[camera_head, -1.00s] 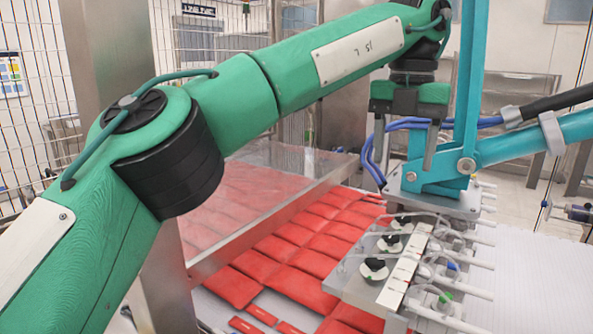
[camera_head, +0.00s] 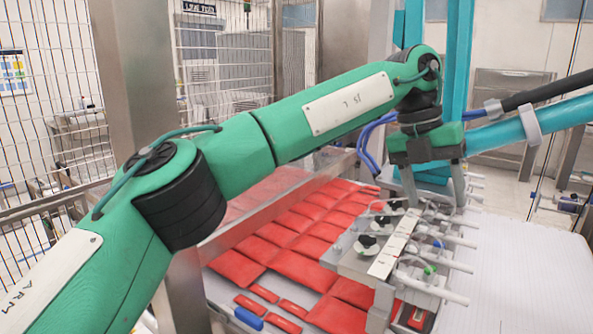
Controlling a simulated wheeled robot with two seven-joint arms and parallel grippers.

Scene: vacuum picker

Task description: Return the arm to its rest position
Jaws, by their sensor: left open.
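My left arm (camera_head: 260,137) is green and reaches from the lower left to the upper right. My left gripper (camera_head: 433,192) hangs at its end with two grey fingers pointing down, spread apart, and I see nothing between them. It is in front of the turquoise arm of the vacuum picker (camera_head: 458,60) and above its suction head (camera_head: 391,257). Whether the fingers touch the picker I cannot tell. My right gripper is not in view.
Red pouches (camera_head: 297,270) lie in rows under and left of the suction head. A clear-sided metal-framed guard (camera_head: 225,236) stands behind my arm. A steel post (camera_head: 140,80) and wire fence (camera_head: 55,130) are at left. A white ribbed belt (camera_head: 530,270) is clear at right.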

